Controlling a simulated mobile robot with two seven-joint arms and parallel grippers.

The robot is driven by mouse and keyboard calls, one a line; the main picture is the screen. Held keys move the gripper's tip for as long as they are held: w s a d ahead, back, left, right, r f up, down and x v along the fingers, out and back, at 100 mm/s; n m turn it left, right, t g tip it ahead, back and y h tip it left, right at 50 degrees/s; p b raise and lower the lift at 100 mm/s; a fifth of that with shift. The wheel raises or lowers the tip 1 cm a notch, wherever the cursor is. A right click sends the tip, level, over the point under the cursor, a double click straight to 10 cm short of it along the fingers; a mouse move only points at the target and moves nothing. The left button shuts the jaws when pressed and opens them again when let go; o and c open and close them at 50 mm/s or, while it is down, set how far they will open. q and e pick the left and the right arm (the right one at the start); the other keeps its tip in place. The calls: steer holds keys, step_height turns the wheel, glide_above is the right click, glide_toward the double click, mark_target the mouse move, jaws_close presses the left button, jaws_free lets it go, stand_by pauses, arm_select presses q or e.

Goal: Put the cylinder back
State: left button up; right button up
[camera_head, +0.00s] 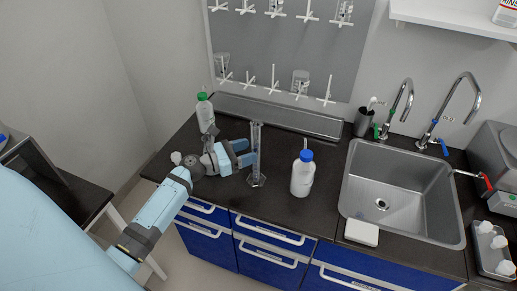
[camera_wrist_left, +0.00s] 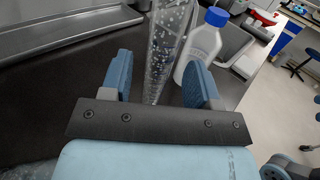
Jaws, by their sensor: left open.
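The clear glass cylinder (camera_head: 257,140) stands upright on the dark counter, on a foot that shows below it. In the left wrist view the cylinder (camera_wrist_left: 165,45) shows between the two fingers of the open left gripper (camera_wrist_left: 157,72), with room on either side. I cannot tell how deep between the fingers it is. My right gripper is not in view.
A blue-capped white bottle (camera_head: 303,174) stands just right of the cylinder. A green-capped bottle (camera_head: 205,112) is behind my left wrist. A peg rack (camera_head: 290,45) with glassware hangs on the wall above a metal tray (camera_head: 280,115). A sink (camera_head: 400,190) is at right.

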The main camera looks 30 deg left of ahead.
arm_select(q)
steer(key=v, duration=0.7)
steer(key=shift+b, duration=0.4)
